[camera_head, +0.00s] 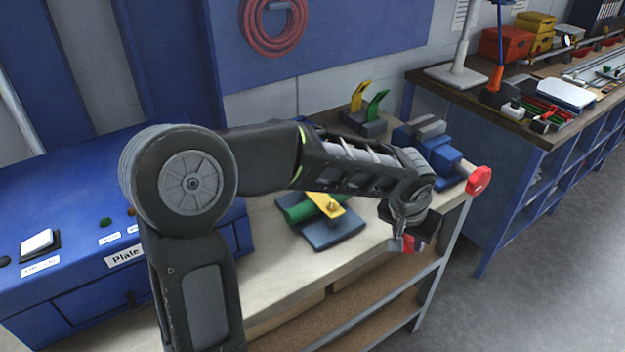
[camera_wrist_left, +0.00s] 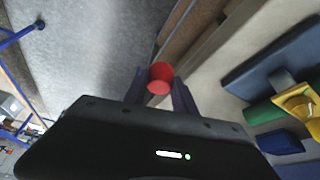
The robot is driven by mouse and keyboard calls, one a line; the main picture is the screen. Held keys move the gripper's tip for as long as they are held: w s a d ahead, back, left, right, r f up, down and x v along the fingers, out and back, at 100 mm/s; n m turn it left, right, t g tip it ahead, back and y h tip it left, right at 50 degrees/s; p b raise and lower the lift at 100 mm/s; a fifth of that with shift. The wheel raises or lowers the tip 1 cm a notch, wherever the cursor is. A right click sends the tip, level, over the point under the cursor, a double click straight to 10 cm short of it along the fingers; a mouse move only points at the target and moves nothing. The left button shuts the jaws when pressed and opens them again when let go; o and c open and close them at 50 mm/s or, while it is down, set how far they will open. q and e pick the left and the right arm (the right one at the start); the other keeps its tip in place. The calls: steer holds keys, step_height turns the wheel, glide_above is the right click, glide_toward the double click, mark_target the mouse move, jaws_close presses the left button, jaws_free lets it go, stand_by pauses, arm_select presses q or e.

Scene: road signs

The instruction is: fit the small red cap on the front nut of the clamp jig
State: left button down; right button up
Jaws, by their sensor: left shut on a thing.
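My left gripper (camera_head: 405,241) is past the bench's front edge, in front of the blue vise, with its fingers pointing down. It is shut on the small red cap (camera_head: 408,243). In the left wrist view the red cap (camera_wrist_left: 160,78) sits between the two fingertips, over the grey floor. The clamp jig (camera_head: 335,234), a blue base with a green cylinder and a yellow strap, lies on the bench to the left of the gripper, apart from it. It also shows at the right of the left wrist view (camera_wrist_left: 272,66). A small nut shows on the yellow strap (camera_head: 330,203). My right gripper is not in view.
A blue vise (camera_head: 440,157) with a red knob (camera_head: 479,180) stands at the bench's right end. A stand with yellow and green pieces (camera_head: 373,127) is at the back. A blue panel box (camera_head: 70,285) is at left. The bench top (camera_head: 275,285) is bare in front of the jig.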

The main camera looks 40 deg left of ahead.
mark_target(333, 201)
arm_select(q)
steer(key=shift+w, duration=0.15)
steer(key=s+a+r+n+p, duration=0.1)
steer(key=a+r, duration=0.3)
steer(key=a, duration=0.1)
steer(key=s+a+r+p, duration=0.2)
steer(key=a+r, duration=0.2)
steer(key=a, duration=0.2)
steer(key=s+a+r+n+y+p, duration=0.1)
steer(key=s+a+r+p, duration=0.1)
steer(key=a+r, duration=0.2)
steer(key=shift+s+a+n, duration=0.1)
steer(key=shift+a+n, duration=0.2)
steer(key=shift+a, duration=0.7)
steer(key=shift+f, duration=0.2)
steer(key=shift+f+b, duration=1.55)
steer(key=shift+f, duration=0.75)
steer(key=shift+f+b, duration=0.85)
steer(key=shift+f, duration=0.05)
steer(key=shift+f+b, duration=0.25)
steer(key=shift+b, duration=0.05)
steer(key=c, duration=0.9)
jaws_free()
